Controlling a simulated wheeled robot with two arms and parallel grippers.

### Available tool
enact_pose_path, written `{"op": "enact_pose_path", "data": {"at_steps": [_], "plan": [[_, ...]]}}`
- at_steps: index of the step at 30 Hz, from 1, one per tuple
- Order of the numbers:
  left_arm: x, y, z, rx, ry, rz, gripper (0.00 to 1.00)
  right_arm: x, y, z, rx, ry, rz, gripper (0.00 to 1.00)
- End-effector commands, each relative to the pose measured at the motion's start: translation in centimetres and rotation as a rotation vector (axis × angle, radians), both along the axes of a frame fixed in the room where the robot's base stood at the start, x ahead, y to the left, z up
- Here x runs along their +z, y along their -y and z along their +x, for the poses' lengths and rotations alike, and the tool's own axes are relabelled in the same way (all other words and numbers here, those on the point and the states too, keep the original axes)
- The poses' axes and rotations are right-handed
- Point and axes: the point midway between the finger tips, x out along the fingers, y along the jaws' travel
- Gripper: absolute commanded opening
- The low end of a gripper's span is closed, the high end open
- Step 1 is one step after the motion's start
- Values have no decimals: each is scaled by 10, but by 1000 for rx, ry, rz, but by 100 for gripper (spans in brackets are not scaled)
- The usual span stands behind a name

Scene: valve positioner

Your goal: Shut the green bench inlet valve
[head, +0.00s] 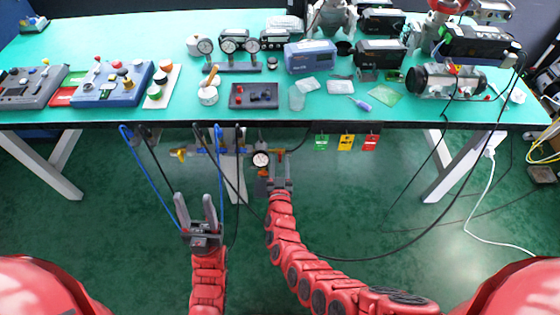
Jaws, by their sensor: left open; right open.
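Below the bench's front edge runs a pipe assembly with a round gauge (261,159). A small yellow part (180,153) shows at its left end, and blue and yellow fittings sit along it. A green valve handle is too small to make out for certain. My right gripper (281,168) is open, pointing up just right of the gauge and overlapping the pipe's right end; whether it touches anything I cannot tell. My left gripper (197,208) is open and empty, lower and to the left, below the pipe.
The turquoise bench (240,110) above carries instruments and tools. Green (321,142), yellow (346,142) and red (370,142) tags hang from its front edge. Blue and black hoses hang near my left gripper. A black cable loops across the floor at right. Floor between the bench legs is mostly open.

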Motion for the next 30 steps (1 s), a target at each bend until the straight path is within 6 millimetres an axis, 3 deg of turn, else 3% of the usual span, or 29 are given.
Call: {"op": "enact_pose_path", "data": {"at_steps": [11,22,30], "plan": [[2,0,0,0,0,0,50,-2,1,-57,0,-5,-2,42],[-6,0,0,0,0,0,50,-3,0,-133,1,-6,-2,42],[-8,0,0,0,0,0,50,-2,0,-165,1,-4,-2,42]]}}
